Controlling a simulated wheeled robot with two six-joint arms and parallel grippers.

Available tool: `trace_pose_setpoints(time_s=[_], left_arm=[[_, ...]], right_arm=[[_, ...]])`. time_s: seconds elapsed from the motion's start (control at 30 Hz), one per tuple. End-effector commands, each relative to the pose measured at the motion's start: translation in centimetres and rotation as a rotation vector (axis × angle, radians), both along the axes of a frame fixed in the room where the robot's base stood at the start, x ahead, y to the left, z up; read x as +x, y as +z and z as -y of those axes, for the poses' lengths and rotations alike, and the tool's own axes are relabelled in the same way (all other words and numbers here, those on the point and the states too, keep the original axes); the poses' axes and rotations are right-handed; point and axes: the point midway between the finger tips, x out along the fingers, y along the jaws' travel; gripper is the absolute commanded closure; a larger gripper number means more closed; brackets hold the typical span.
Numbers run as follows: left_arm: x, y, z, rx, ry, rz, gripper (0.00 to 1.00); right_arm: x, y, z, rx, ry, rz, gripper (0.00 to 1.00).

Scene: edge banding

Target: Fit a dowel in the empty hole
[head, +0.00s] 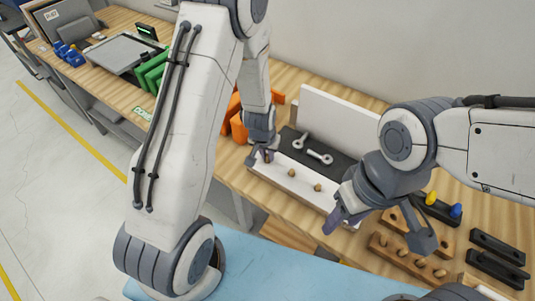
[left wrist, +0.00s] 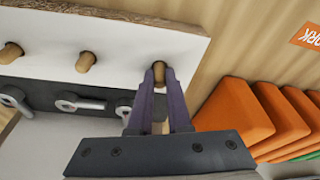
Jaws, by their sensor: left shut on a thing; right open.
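The white board (head: 303,187) has two dowels standing out of its face, one (head: 291,173) near the middle and one (head: 317,187) further right. Both also show in the left wrist view, one (left wrist: 86,62) nearer my gripper. My left gripper (head: 262,155) is at the board's left end, shut on a wooden dowel (left wrist: 160,73). In the left wrist view the dowel's far end is at a dark hole in the board; how deep it sits cannot be told.
A wooden block (head: 407,262) with several dowels lies at the front right. Blue and yellow-handled tools (head: 455,211) stand behind it. Orange blocks (left wrist: 238,112) stand close beside the left gripper. A dark tray with metal fittings (head: 319,157) lies behind the board.

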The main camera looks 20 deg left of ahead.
Motion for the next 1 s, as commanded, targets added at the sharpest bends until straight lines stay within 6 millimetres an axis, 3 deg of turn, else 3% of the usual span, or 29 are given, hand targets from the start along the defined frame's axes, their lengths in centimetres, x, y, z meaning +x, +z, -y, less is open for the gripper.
trace_pose_setpoints(time_s=[0.3,0.33,0.4,0.73,1.0], left_arm=[[0.0,-0.5,0.0,0.0,0.0,0.0,1.0],[0.0,-0.4,0.0,0.0,0.0,0.0,0.72],[0.0,-0.4,0.0,0.0,0.0,0.0,0.49],[0.0,-0.1,0.0,0.0,0.0,0.0,0.49],[0.0,1.5,0.0,0.0,0.0,0.0,0.49]], right_arm=[[0.0,-0.4,0.0,0.0,0.0,0.0,0.5],[0.0,-0.3,0.0,0.0,0.0,0.0,0.5],[0.0,-0.3,0.0,0.0,0.0,0.0,0.5],[0.0,-0.1,0.0,0.0,0.0,0.0,0.5],[0.0,1.5,0.0,0.0,0.0,0.0,0.5]])
